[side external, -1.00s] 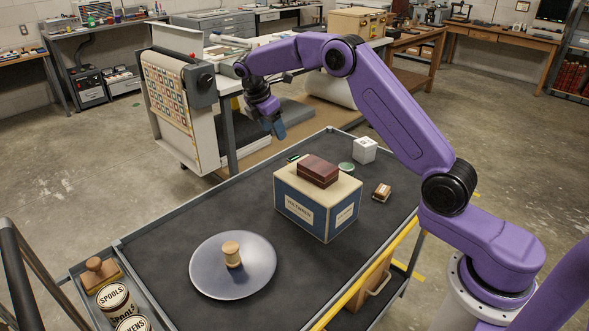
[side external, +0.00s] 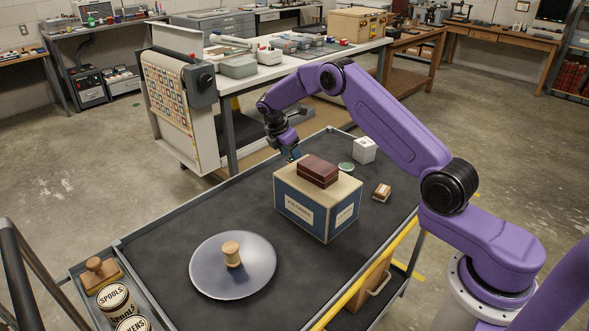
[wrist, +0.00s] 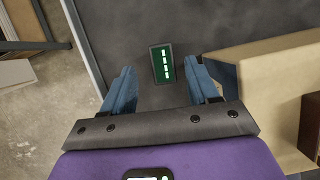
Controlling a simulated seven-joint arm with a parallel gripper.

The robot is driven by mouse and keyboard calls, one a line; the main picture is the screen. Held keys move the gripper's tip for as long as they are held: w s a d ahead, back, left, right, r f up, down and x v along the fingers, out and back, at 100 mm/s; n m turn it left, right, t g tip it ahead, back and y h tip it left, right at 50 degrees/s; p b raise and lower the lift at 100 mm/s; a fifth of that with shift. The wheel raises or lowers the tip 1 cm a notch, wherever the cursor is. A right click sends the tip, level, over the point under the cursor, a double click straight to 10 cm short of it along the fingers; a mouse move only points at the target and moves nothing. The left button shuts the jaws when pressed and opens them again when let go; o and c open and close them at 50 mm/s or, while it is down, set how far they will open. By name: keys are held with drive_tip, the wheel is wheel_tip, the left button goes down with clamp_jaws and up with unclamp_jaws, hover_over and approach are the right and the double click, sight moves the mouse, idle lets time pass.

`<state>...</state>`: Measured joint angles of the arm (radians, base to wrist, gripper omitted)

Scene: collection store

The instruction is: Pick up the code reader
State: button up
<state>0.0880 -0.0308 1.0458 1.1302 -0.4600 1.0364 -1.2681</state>
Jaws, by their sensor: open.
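In the wrist view a small flat dark-green block with a row of white marks (wrist: 162,64) lies on the dark trolley top; it may be the code reader, but no label confirms it. My gripper (wrist: 161,78) is open and empty. Its two blue fingers stand left and right of the block's line, with the block just beyond the tips and apart from them. In the side view my gripper (side external: 293,155) is low behind the blue-sided box, and the block is hidden there or too small to make out.
The cream-topped blue box (side external: 310,217) stands close to my gripper, with a dark red box (side external: 317,170) on it. A white cube (side external: 364,151), green round dish (side external: 346,167) and small brown box (side external: 381,191) lie right. A plate (side external: 210,272) bears a wooden spool (side external: 231,254).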

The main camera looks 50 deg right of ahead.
drive_tip(key=shift+s+x, duration=0.15)
drive_tip(key=shift+x, duration=1.25)
drive_tip(key=shift+s+x, duration=0.1)
drive_tip(key=shift+x, duration=1.35)
drive_tip(key=shift+r, duration=0.1)
clamp_jaws()
